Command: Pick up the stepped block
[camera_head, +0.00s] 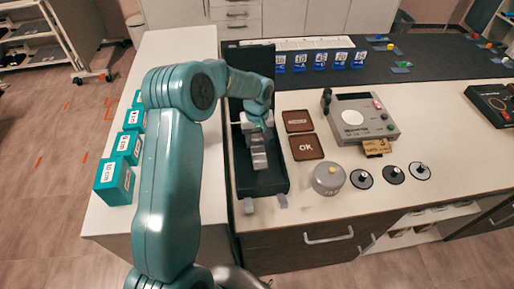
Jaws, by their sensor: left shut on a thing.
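My left arm comes in from the left, and its gripper (257,131) is over the long black tray (240,184) on the counter. The gripper is shut on a small grey piece, which looks like the stepped block (260,158). The block hangs below the jaws, inside the tray's outline. I cannot tell whether it touches the tray floor. The jaws and wrist hide its upper part. My right gripper is not in view.
Right of the tray are brown pads, one marked OK (306,147), a grey gauge device (362,119), a grey cylinder weight (328,179) and several black knobbed discs (392,175). Teal boxes (115,181) stand at the left edge. A dark mat (430,62) lies behind.

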